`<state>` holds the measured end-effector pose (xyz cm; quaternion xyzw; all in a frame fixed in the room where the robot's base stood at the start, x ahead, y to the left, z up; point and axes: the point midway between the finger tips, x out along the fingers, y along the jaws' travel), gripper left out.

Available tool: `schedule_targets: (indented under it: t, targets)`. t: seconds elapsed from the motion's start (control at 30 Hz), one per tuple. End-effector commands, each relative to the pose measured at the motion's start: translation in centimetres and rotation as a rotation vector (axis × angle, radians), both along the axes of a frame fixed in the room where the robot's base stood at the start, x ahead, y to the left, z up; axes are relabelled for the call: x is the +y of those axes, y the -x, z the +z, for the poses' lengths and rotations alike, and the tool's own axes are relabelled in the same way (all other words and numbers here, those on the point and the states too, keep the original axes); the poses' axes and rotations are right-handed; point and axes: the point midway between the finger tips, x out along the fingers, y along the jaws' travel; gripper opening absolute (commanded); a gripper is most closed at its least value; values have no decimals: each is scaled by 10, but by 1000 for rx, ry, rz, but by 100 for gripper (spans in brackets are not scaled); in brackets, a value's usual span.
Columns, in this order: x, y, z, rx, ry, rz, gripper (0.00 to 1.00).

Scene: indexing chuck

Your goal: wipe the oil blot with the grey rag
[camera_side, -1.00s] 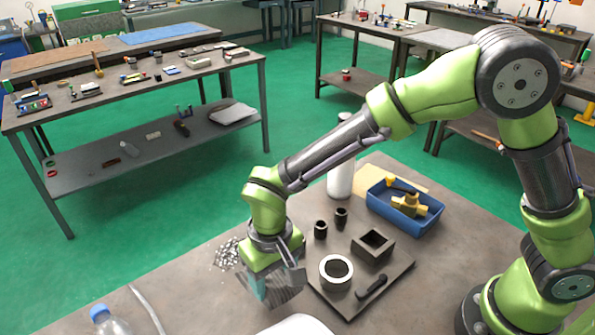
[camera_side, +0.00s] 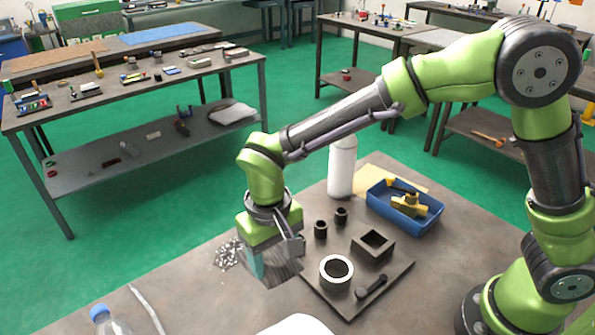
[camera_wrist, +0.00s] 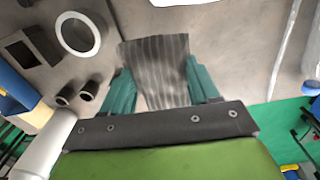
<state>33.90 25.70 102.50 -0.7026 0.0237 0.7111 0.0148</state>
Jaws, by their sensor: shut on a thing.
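My gripper (camera_side: 264,258) is shut on the grey rag (camera_side: 280,267), a striped cloth that hangs from between the teal fingers. In the side view it is over the table, left of the dark fixture plate and right of the metal chips. In the wrist view the rag (camera_wrist: 157,62) spreads out beyond the fingers of my gripper (camera_wrist: 160,88). The rag appears to be held above the table top. I cannot make out the oil blot in either view; the rag or gripper may hide it.
The dark plate (camera_side: 398,277) carries a pale ring (camera_side: 325,271), a square block and a black handle. Two dark bushings (camera_side: 321,229), a white bottle (camera_side: 342,168) and a blue tray (camera_side: 428,222) stand behind. Metal chips (camera_side: 226,256) lie left.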

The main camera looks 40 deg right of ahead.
Motion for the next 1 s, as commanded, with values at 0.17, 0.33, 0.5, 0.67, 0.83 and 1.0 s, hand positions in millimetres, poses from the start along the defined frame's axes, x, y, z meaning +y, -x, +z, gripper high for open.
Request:
schedule_targets:
  t: [0.17, 0.33, 0.5, 0.67, 0.83, 1.0]
  targets:
    - [-22, -57, -15, 0, 11, -227, 36]
    - [-41, -109, -20, -11, 9, -533, 36]
    - [-40, -128, -11, -23, -9, -721, 36]
    - [-40, -126, -14, -16, -6, -757, 36]
    - [-40, -126, -26, -15, -6, -756, 36]
    - [-40, -126, -42, -15, -5, -754, 36]
